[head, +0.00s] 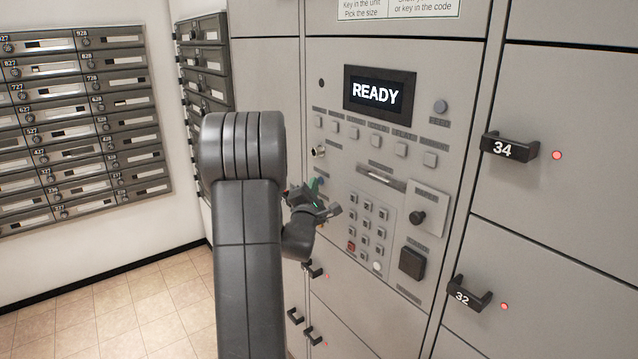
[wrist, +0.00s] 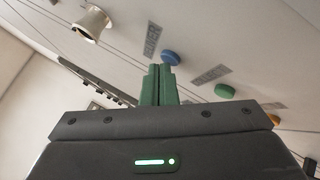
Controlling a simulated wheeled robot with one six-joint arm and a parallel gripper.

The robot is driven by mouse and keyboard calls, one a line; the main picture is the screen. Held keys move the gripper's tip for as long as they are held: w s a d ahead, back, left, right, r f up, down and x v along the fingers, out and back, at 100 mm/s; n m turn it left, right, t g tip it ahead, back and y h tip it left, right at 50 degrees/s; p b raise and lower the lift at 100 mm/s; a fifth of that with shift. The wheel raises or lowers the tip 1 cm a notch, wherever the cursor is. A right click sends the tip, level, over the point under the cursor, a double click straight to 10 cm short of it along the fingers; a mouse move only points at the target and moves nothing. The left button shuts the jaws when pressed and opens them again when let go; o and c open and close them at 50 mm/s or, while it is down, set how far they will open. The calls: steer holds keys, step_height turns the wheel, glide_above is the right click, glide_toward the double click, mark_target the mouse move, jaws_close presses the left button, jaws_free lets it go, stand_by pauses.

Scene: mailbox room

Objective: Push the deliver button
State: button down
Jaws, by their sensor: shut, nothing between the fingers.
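A round blue button (wrist: 171,57) is on the grey panel in the wrist view, beside a small label (wrist: 152,38) that seems to read DELIVER. A bit of blue (head: 321,181) shows beside my gripper in the head view. My gripper (head: 315,184) is at the left part of the panel, its green fingers shut together and empty. In the wrist view the fingertips (wrist: 160,68) lie just left of and below the blue button. I cannot tell whether they touch the panel. My gripper and arm hide part of the panel's left side in the head view.
A green button (wrist: 224,91) and an orange one (wrist: 274,119) follow the blue one. A metal lock cylinder (head: 319,151) sticks out above my gripper. A keypad (head: 367,224) is to the right. The screen (head: 378,93) reads READY. Locker handles (head: 510,149) protrude farther right.

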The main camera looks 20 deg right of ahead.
steer(key=shift+d, duration=0.1)
stand_by(0.5)
steer(key=shift+s+a+b, duration=0.25)
steer(key=shift+a+b, duration=0.1)
steer(key=shift+a, duration=0.4)
steer(key=a, duration=0.1)
steer(key=s+a, duration=0.1)
steer(key=a, duration=0.2)
steer(key=shift+s+a+b, duration=0.3)
steer(key=shift+s+a, duration=0.05)
